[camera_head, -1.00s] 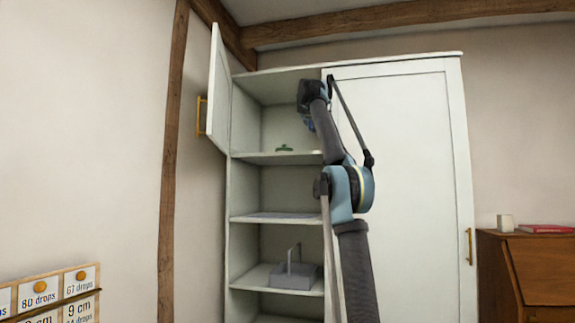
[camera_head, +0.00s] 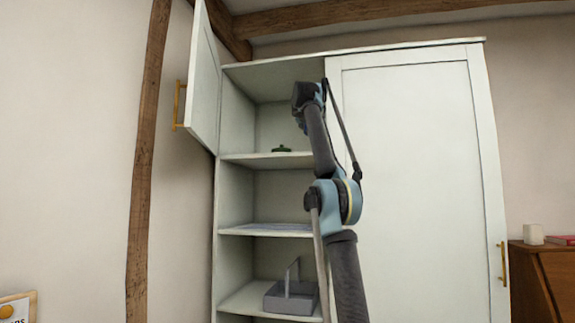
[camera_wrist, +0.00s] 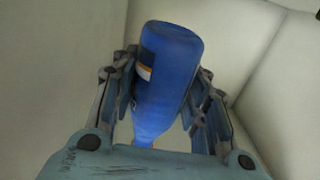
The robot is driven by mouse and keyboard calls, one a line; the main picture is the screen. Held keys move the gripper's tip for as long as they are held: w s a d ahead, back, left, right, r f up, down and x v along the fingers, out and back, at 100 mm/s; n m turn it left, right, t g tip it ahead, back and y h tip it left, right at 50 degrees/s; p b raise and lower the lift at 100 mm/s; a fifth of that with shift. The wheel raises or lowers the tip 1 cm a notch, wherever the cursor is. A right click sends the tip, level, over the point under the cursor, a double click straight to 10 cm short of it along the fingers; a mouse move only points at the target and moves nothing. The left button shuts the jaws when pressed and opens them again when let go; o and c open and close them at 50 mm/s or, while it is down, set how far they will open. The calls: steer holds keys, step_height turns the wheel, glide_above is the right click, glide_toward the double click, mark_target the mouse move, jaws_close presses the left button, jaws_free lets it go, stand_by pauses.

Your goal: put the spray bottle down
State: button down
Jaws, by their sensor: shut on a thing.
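A blue spray bottle (camera_wrist: 168,75) with a dark and orange label is between the fingers of my gripper (camera_wrist: 160,92) in the wrist view. My gripper is shut on it, with a finger on each side. Pale walls surround the bottle there; whether its base touches a surface cannot be told. In the head view my arm reaches up to the open upper part of the pale wardrobe (camera_head: 410,180). The gripper's fingers and the bottle are hidden there behind my arm.
A small green object (camera_head: 281,149) sits on the upper shelf (camera_head: 262,160). A grey caddy (camera_head: 290,297) with a handle stands on a lower shelf. The left door (camera_head: 205,85) is open; the right door is shut. A brown cabinet (camera_head: 545,275) stands at right.

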steer(key=shift+w+d+f, duration=0.1)
steer(key=shift+w+f, duration=0.05)
steer(key=shift+f, duration=4.85)
steer(key=c, duration=0.9)
jaws_free()
steer(key=shift+c, duration=0.2)
steer(key=shift+s, duration=0.2)
steer(key=v, duration=1.2)
